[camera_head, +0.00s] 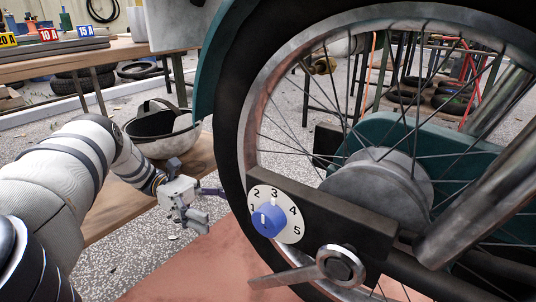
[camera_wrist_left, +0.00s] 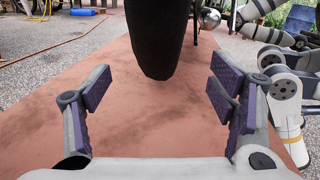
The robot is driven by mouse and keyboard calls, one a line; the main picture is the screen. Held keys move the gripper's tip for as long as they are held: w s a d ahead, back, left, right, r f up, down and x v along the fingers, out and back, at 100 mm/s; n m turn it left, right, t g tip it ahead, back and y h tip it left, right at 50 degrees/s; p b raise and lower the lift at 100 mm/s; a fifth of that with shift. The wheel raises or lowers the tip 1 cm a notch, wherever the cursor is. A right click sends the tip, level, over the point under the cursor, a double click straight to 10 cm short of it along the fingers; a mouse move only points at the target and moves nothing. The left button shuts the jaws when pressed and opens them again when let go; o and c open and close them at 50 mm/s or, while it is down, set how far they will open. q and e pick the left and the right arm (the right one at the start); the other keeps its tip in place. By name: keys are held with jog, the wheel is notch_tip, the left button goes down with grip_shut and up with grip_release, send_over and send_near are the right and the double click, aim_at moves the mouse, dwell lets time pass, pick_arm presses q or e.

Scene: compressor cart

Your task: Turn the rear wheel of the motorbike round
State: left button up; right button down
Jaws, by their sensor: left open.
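The motorbike's rear wheel fills the right half of the head view, with a black tyre (camera_head: 232,120), a metal rim (camera_head: 262,105), thin spokes and a grey hub (camera_head: 385,190). My left gripper (camera_head: 212,205) is open and empty, low at the left of the tyre. In the left wrist view, the tyre (camera_wrist_left: 155,40) stands upright ahead, in line with the gap between the spread fingers of my left gripper (camera_wrist_left: 162,90). Neither finger pad touches it there. The top and right side of the wheel are cut off or covered by bike parts.
A numbered dial with a blue knob (camera_head: 268,220) and a metal lever (camera_head: 300,275) sit in front of the wheel. A reddish mat (camera_wrist_left: 130,125) lies below.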

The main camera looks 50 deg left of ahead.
pick_arm(q)
jog(key=p+x, duration=0.2)
jog(key=x, duration=1)
jog(key=shift+w, duration=0.2)
jog(key=shift+a, duration=0.1)
pick_arm(e)
jog(key=shift+w+a+r, duration=0.1)
jog(key=shift+w+r, duration=0.2)
jog(key=shift+r, duration=0.55)
pick_arm(q)
jog(key=shift+c, duration=0.2)
